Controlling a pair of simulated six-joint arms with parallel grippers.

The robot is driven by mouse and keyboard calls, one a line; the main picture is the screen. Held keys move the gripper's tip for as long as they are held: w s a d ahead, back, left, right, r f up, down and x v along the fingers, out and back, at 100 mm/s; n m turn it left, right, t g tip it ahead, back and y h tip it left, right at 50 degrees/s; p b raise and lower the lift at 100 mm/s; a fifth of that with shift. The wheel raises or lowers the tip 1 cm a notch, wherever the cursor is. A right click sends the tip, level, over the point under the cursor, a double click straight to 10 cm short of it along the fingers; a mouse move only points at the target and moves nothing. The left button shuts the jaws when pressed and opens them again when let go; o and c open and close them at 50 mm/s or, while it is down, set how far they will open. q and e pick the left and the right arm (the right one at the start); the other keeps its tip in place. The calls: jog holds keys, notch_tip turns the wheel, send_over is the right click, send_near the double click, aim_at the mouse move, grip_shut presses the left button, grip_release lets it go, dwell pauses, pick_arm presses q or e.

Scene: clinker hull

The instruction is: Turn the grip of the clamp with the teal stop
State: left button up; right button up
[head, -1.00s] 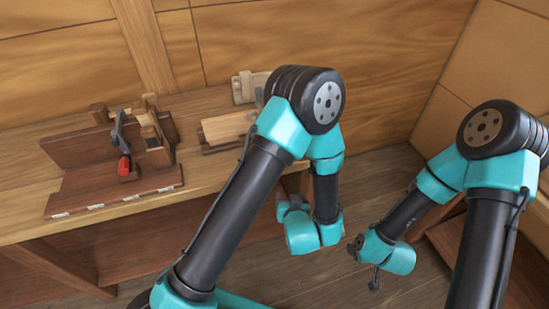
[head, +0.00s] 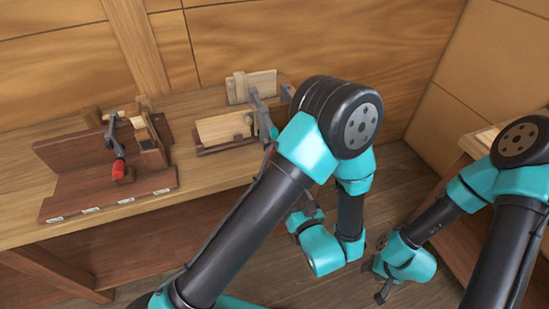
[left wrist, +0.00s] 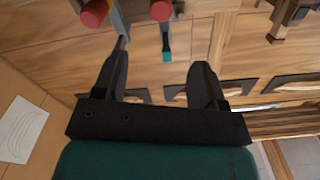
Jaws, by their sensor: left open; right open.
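In the left wrist view a narrow bar ends in a teal stop (left wrist: 167,56) at the top centre. A red grip (left wrist: 160,10) is just above it, cut by the top edge; a second red grip (left wrist: 95,12) is to its left. My left gripper (left wrist: 160,66) is open and empty, with the teal stop between its fingertips in the picture and no contact visible. In the head view a grey clamp (head: 262,112) at the right wooden stand is partly hidden by my left arm. A clamp with a red grip (head: 118,169) is on the left stand. My right gripper (head: 382,290) is open, low and away from the bench.
The wooden bench (head: 215,185) runs along the back wall, with bare top between the stands. The left stand (head: 75,188) has pale labels along its front edge. A pale board (head: 222,127) rests at the right stand. Another wooden surface (head: 480,142) is at the right.

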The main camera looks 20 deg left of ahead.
pick_arm(q)
jog(key=x, duration=1.6)
jog(key=shift+w+a, duration=0.15)
jog(key=c, duration=0.9)
jog(key=shift+n, duration=0.5)
jog(key=n, duration=0.7)
jog(key=shift+a, duration=0.1)
jog(key=shift+n, duration=0.4)
